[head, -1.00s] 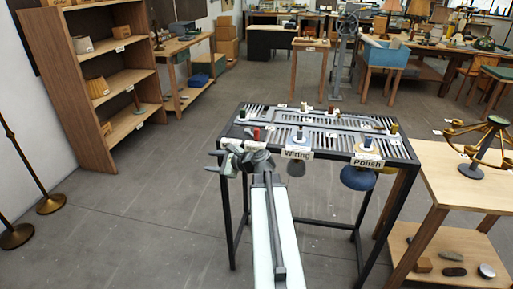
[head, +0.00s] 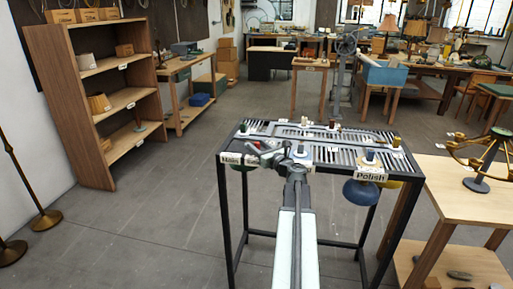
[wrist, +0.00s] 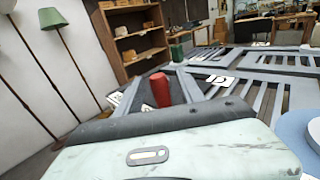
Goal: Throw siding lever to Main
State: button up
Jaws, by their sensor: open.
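The lever table (head: 325,155) is a black metal stand with a slotted top and several small upright levers. Labels along its near edge read Main (head: 230,159) and Polish (head: 369,177); a label between them is partly covered by my gripper. A red lever knob (wrist: 160,89) stands just beyond the pale, dark-edged body in the wrist view, with a green knob (wrist: 176,52) farther back. My gripper (head: 263,152) is open over the table's near left edge, close to the red knob. Contact cannot be told. Which lever is the siding lever is unclear.
A blue round shape (head: 361,193) hangs under the Polish label. Wooden shelves (head: 105,90) stand at the back left.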

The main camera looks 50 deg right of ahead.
jog(key=shift+w+d, duration=0.1)
jog(key=shift+w, duration=0.2)
grip_shut()
dwell(0.8)
dwell(0.3)
